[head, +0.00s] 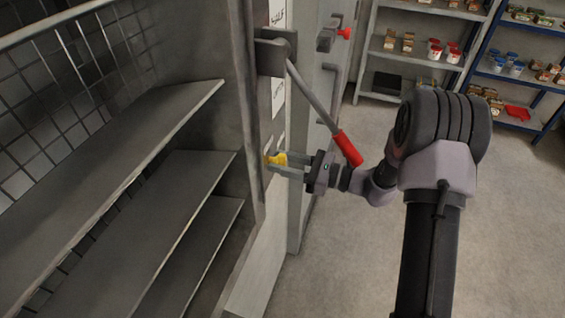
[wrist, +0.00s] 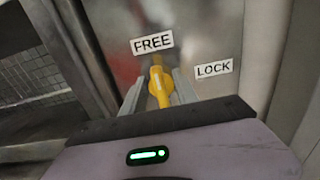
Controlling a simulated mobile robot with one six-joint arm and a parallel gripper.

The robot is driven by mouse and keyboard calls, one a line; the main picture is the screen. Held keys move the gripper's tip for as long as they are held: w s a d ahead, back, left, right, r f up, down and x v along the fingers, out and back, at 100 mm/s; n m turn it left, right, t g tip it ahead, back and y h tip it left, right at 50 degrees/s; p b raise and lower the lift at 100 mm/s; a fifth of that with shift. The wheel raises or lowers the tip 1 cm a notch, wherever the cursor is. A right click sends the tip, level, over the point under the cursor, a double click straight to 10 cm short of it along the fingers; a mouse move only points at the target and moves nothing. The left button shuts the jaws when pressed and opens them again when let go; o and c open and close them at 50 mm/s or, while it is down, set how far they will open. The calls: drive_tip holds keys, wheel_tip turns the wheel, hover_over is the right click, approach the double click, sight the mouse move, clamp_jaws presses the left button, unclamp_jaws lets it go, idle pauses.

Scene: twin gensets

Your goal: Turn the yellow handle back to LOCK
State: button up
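The yellow handle (wrist: 158,86) sits on a metal panel in the wrist view, pointing up toward the FREE label (wrist: 152,42). The LOCK label (wrist: 213,69) is to its upper right. In the head view the yellow handle (head: 276,159) shows on the side of the cabinet. My gripper (wrist: 158,92) has one finger on each side of the handle, with small gaps visible. In the head view my gripper (head: 284,167) reaches the handle from the right, and its fingers partly hide it.
A lever with a red grip (head: 347,148) hangs from a grey bracket just above my gripper. Empty shelves (head: 150,190) stand to the left. Stocked shelves (head: 420,50) line the back right. The floor (head: 330,260) at lower middle is clear.

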clamp_jaws()
drive_tip(key=shift+r+m+p, duration=0.15)
drive_tip(key=shift+m+p, duration=0.85)
drive_tip(key=shift+p, duration=0.1)
drive_tip(key=m+p, duration=0.3)
drive_tip(key=shift+w+d+m, duration=0.1)
drive_tip(key=shift+w+m, duration=0.05)
drive_tip(key=shift+m, duration=0.15)
drive_tip(key=m+p, duration=0.2)
drive_tip(key=m, duration=0.1)
drive_tip(key=m+p, duration=0.2)
drive_tip(key=m, duration=0.1)
drive_tip(key=shift+w+f, duration=0.1)
drive_tip(key=shift+f, duration=0.1)
drive_tip(key=m+p, duration=0.1)
drive_tip(key=m, duration=0.3)
drive_tip(key=m+p, duration=0.1)
drive_tip(key=m, duration=0.1)
drive_tip(key=shift+f+p, duration=0.3)
drive_tip(key=shift+m, duration=0.3)
